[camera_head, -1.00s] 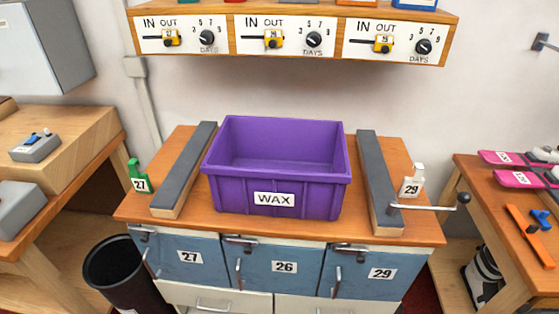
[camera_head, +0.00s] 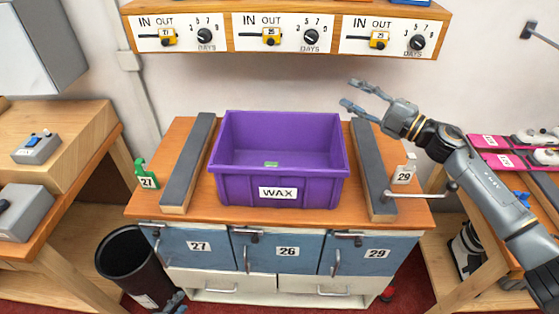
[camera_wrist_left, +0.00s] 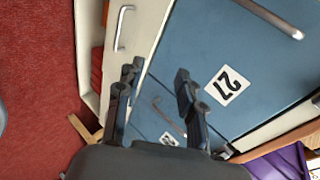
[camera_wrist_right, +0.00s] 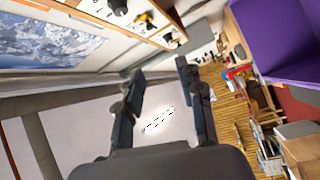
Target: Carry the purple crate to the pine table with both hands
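The purple crate (camera_head: 279,190), labelled WAX, sits upright on the orange-brown cabinet top (camera_head: 325,216), between two grey-topped rails. A small green thing (camera_head: 271,164) shows inside it. The crate also shows in the left wrist view (camera_wrist_left: 287,165) and right wrist view (camera_wrist_right: 272,40). My right gripper (camera_head: 362,97) is open and empty, above and behind the crate's right side, apart from it. My left gripper (camera_wrist_left: 158,72) is open and empty, low before the blue door 27; only its tip shows at the head view's bottom edge. I cannot tell which side table is the pine table.
The left rail (camera_head: 187,165) and right rail (camera_head: 372,170) flank the crate closely. A crank handle (camera_head: 425,192) juts out at right. A black bin (camera_head: 128,255) stands at front left. Wooden tables stand left (camera_head: 85,135) and right (camera_head: 549,205). A shelf with dials (camera_head: 285,10) hangs above.

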